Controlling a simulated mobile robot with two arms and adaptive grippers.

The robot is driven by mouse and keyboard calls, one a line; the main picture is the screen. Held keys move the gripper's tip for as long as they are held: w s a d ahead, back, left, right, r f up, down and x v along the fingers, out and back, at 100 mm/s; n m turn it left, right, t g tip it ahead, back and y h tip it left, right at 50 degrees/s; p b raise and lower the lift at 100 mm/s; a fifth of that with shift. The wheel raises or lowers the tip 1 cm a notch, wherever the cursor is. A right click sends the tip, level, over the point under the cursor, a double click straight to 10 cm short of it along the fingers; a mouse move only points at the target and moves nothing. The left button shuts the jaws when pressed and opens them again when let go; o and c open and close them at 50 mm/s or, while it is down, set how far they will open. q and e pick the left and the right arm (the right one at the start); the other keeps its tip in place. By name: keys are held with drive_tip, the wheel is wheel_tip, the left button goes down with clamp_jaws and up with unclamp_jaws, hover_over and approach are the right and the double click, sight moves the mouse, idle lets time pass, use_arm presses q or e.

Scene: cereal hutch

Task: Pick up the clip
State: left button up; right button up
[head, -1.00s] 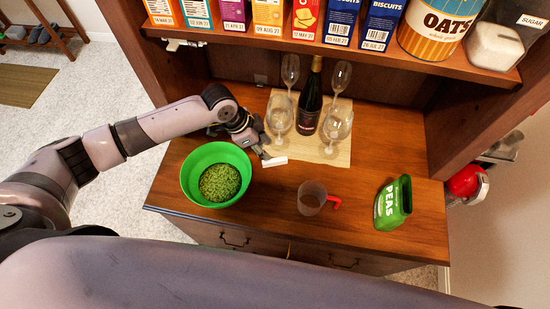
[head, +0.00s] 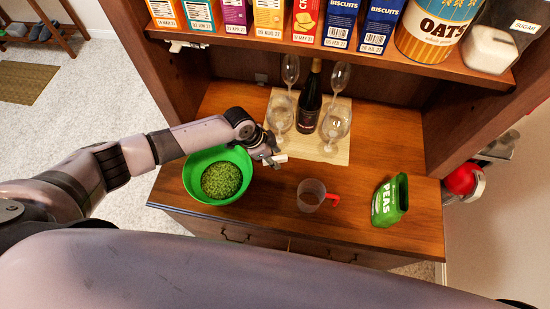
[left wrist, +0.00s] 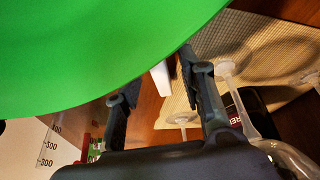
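The clip (head: 279,158) is a small white bar on the wooden counter, just right of the green bowl and at the front left of the woven mat. My left gripper (head: 271,160) is at the clip and covers part of it in the head view. In the left wrist view the clip (left wrist: 162,77) shows as a white end between the two dark fingertips. The fingers (left wrist: 160,85) stand apart, and I see no firm grip on the clip. The bowl's green wall hides part of the clip there. My right gripper is not in view.
The green bowl (head: 203,157) of peas sits close under my left wrist. Wine glasses (head: 335,125) and a dark bottle (head: 309,100) stand on the mat (head: 312,152). A clear measuring cup (head: 311,195) and a green peas bag (head: 389,202) are to the right. A shelf overhangs the back.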

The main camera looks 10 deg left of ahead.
use_arm(q)
clamp_jaws()
drive_tip(key=shift+r, duration=0.15)
